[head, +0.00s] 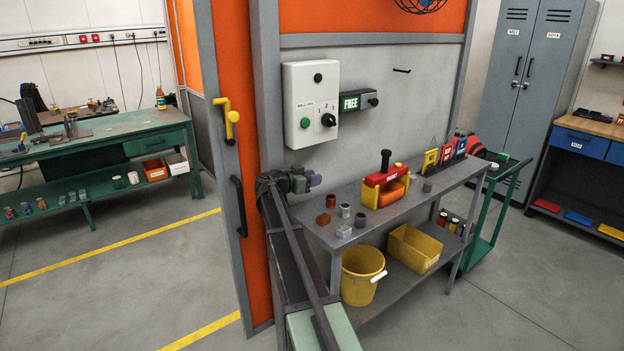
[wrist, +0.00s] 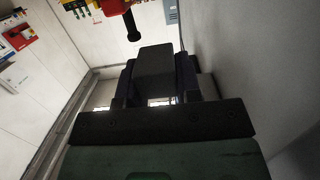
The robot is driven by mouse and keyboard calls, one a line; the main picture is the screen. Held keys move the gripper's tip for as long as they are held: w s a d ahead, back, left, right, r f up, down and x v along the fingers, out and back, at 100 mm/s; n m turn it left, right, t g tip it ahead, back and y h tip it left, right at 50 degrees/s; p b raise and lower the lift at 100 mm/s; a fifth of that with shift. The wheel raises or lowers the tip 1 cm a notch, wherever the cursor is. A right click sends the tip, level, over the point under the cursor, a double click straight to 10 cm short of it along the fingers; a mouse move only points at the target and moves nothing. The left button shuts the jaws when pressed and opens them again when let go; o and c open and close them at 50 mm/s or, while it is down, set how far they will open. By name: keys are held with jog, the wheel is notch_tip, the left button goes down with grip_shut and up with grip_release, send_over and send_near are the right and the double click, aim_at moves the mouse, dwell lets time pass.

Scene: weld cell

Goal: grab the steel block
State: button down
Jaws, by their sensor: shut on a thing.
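My gripper (head: 314,180) is raised above the left end of the grey bench, close to the wall panel. In the wrist view my gripper (wrist: 155,88) is shut on a dark grey block, which I take as the steel block (wrist: 155,66). The block sits between the two dark fingers and sticks out past their tips. In the head view I cannot make out the block clearly at the gripper. A lighter grey metal cube (head: 344,231) stands on the bench near its front edge.
The grey bench (head: 313,232) also bears a red-brown cube (head: 323,219), small cylinders (head: 345,210) and a red and yellow holder (head: 385,188). A yellow bucket (head: 360,275) and a yellow bin (head: 413,248) stand on its lower shelf. A control box (head: 311,100) is on the wall behind.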

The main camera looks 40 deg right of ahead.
jog(key=s+b, duration=0.1)
jog(key=s, duration=1.8)
jog(key=shift+s+a, duration=0.35)
